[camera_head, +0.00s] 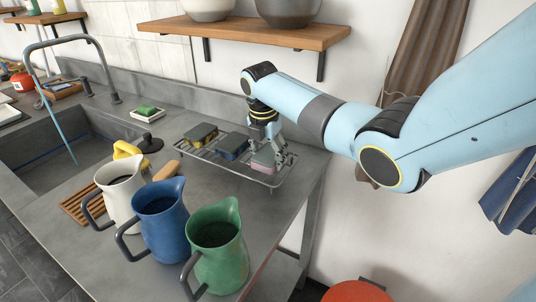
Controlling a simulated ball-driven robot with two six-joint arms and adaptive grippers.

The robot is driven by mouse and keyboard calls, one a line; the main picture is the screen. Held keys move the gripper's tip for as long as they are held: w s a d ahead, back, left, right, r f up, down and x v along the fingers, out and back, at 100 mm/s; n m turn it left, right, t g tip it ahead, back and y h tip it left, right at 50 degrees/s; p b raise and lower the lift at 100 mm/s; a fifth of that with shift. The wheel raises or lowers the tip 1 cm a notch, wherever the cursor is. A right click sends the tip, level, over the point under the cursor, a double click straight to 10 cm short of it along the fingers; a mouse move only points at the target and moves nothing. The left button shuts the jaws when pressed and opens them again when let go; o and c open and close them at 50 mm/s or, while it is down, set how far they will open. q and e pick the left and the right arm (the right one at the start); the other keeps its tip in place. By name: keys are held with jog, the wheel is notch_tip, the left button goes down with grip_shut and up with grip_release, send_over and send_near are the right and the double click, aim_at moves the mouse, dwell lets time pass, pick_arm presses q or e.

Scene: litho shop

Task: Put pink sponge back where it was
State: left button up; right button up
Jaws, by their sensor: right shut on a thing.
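The pink sponge (265,161) is at the right end of the wire rack (228,169) on the grey counter. My right gripper (271,150) is above the rack, pointing down, shut on the pink sponge. Its fingers hide part of the sponge, and I cannot tell whether the sponge touches the rack. My left gripper is not in view.
White (122,190), blue (163,218) and green (218,247) pitchers stand at the counter's front. A green sponge on a dish (147,112) lies beside the sink (70,150). A wooden shelf (245,31) hangs above.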

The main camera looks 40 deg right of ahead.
aim_at(264, 157)
jog(key=o, duration=1.3)
jog(key=shift+f, duration=0.1)
jog(key=shift+r, duration=0.35)
jog(key=r, duration=0.3)
jog(key=a+r, duration=0.1)
jog(key=r, duration=0.7)
jog(key=shift+s+a+r+b, duration=0.2)
jog(key=shift+a+r+b, duration=0.05)
jog(key=shift+a+b, duration=0.1)
